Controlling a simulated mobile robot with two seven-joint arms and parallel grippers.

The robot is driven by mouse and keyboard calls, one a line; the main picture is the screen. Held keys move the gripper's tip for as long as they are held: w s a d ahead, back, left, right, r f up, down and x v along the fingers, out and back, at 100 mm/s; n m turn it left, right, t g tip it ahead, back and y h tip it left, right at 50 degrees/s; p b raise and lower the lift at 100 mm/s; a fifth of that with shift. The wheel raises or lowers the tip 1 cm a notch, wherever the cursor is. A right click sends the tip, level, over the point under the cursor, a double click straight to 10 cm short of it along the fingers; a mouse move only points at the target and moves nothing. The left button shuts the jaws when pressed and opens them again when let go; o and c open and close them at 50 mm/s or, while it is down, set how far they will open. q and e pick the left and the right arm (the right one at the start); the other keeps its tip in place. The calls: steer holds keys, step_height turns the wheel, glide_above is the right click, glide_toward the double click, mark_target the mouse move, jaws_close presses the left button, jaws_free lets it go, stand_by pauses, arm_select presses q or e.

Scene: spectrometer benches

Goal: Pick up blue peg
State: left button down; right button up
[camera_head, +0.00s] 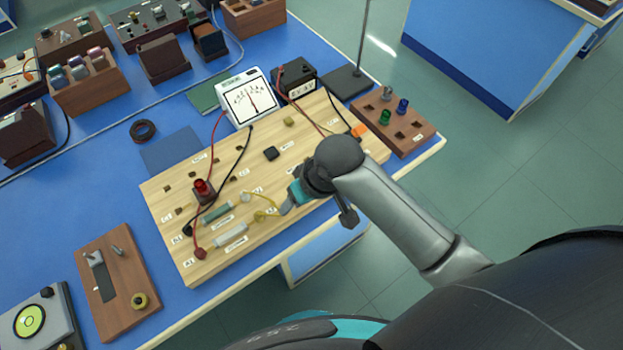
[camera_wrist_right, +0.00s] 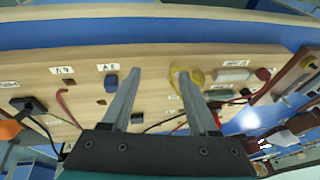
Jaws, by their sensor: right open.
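A blue peg (camera_head: 402,106) stands in the brown peg block (camera_head: 420,134) at the right of the bench, beside a green peg (camera_head: 384,117). My right gripper (camera_head: 290,207) is over the front edge of the wooden board, to the left of and nearer than that block. The right wrist view shows its two fingers (camera_wrist_right: 159,72) apart, with bare wood between them and a yellow wire by one fingertip. That view also shows a small dark blue block (camera_wrist_right: 111,82) on the board; I cannot tell whether it is a peg. My left gripper is not in view.
The wooden board (camera_head: 165,205) carries a red lamp (camera_head: 202,190), wires and cylindrical parts. A white meter (camera_head: 249,98) and a black box (camera_head: 294,78) stand behind it. A thin upright rod (camera_head: 364,35) rises near the peg block.

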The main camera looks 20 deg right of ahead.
steer(key=w+d+r+g+h, duration=0.1)
steer(key=w+d+r+h, duration=0.15)
steer(key=r, duration=0.35)
steer(key=w+d+r+g+h, duration=0.1)
steer(key=w+d+r+g, duration=0.1)
steer(key=w+r, duration=0.3)
steer(key=shift+n, duration=0.3)
steer(key=f, duration=0.4)
steer(key=f+b, duration=0.1)
steer(key=f, duration=0.4)
steer(key=s+f+b, duration=0.1)
steer(key=f, duration=0.3)
steer(key=shift+s+f, duration=0.1)
steer(key=shift+f, duration=0.1)
steer(key=shift+c, duration=0.2)
jaws_close()
